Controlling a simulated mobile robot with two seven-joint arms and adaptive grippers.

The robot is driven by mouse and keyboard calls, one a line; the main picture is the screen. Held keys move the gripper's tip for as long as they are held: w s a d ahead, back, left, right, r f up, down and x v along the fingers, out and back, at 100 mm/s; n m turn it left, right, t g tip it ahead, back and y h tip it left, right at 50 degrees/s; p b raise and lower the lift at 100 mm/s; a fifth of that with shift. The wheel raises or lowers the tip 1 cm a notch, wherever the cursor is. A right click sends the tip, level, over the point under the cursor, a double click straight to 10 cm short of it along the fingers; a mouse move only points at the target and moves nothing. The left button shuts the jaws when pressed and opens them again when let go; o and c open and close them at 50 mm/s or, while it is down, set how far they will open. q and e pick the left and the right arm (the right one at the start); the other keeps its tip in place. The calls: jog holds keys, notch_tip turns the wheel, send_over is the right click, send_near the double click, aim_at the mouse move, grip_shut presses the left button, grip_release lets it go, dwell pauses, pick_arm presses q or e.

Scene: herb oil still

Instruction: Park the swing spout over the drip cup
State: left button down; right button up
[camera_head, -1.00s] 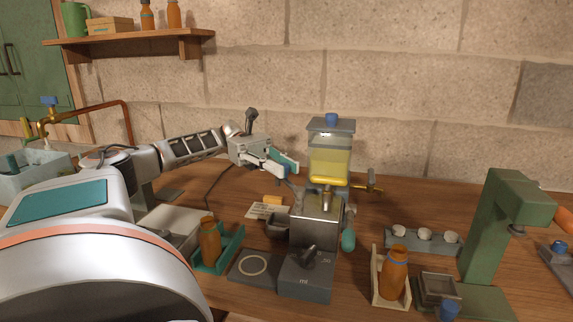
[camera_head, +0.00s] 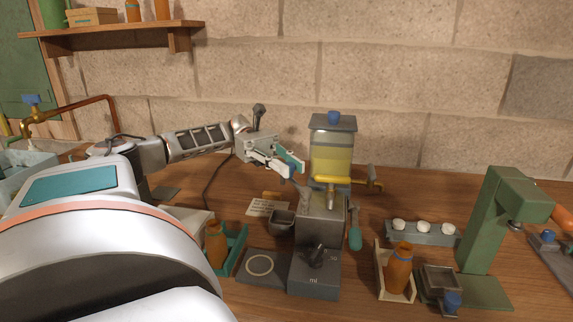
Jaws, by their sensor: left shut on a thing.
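The small dosing machine stands mid-table, a grey metal body (camera_head: 320,228) below a clear tank (camera_head: 332,160) of yellow liquid. A brass-yellow pipe piece (camera_head: 331,180) shows at the front of the tank. A short grey part, seemingly the swing spout (camera_head: 299,184), reaches left from the top of the body; it is small and partly hidden. My left gripper (camera_head: 291,168) is shut at its upper end, left of the tank; the contact is hard to see. A dark grey cup (camera_head: 281,222), seemingly the drip cup, is at the body's left side, below the gripper. My right gripper is not in view.
A brown bottle (camera_head: 216,245) stands in a teal holder left; another bottle (camera_head: 399,270) stands in a wooden holder right. A tray of white cups (camera_head: 422,233) and a green press (camera_head: 490,222) are farther right. A label card (camera_head: 265,207) lies behind the cup.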

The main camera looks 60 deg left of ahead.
pick_arm(q)
jog(key=shift+r, duration=0.5)
jog(key=c, duration=2.2)
grip_release()
jog(key=o, duration=0.3)
jog(key=shift+d, duration=0.3)
jog(key=shift+a+f, duration=0.15)
jog(key=shift+f, duration=0.1)
notch_tip(320, 180, up, 10)
jog(key=shift+r, duration=0.1)
